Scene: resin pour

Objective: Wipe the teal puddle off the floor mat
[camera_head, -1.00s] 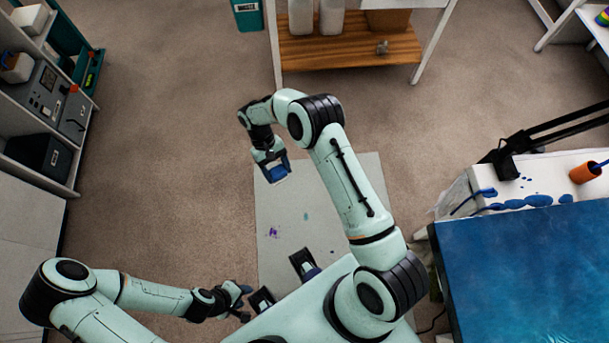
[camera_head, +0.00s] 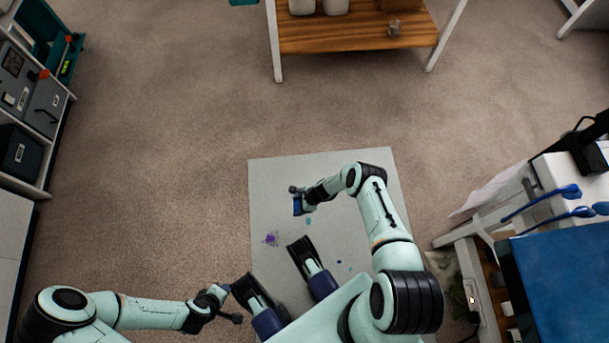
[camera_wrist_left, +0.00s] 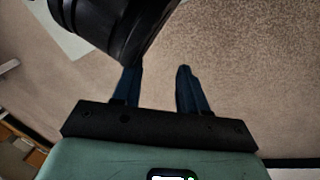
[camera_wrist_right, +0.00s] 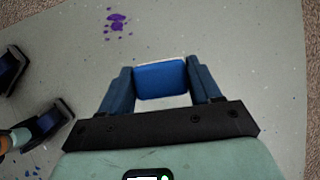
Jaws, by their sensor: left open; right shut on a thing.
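A small teal puddle (camera_head: 308,221) lies on the grey floor mat (camera_head: 270,180), just below and right of my right gripper (camera_head: 302,200) in the head view. My right gripper is shut on a blue pad with a pale edge, perhaps a sponge (camera_wrist_right: 161,80). Whether the pad touches the mat I cannot tell. The teal puddle does not show in the right wrist view. My left gripper (camera_wrist_left: 157,75) is open and empty over the carpet, left of the mat.
A purple splash (camera_head: 271,239) and several small blue drops (camera_head: 339,262) are also on the mat. A shelf unit (camera_head: 350,36) stands at the back, a blue-topped table (camera_head: 570,270) at the right and cabinets (camera_head: 40,110) at the left. Carpet around the mat is clear.

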